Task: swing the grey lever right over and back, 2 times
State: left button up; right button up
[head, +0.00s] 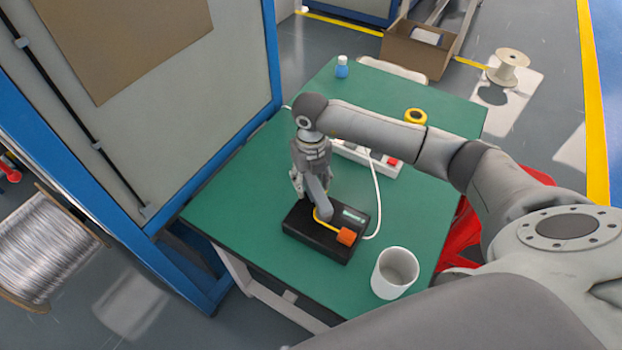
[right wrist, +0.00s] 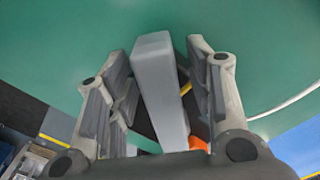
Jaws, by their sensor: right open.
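The grey lever (head: 318,194) stands up from a black box (head: 300,222) on the green table. The box has a yellow strip and an orange block (head: 346,237) at its near right corner. My right gripper (head: 311,184) is above the box, pointing down, with its fingers around the lever's upper part. In the right wrist view the lever (right wrist: 156,75) rises between the open fingers of my right gripper (right wrist: 160,85), with a gap on the left and a narrower one on the right. The lever hides part of the box there. My left gripper is not in view.
On the green table (head: 240,200) a white mug (head: 395,272) stands near the front right. A white power strip (head: 385,164) with a cable lies behind the box. A yellow tape roll (head: 415,116) and a small blue bottle (head: 342,67) are farther back. A blue-framed cabinet (head: 180,130) borders the left.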

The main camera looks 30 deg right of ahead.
jog(key=shift+f, duration=0.3)
grip_shut()
dwell(0.3)
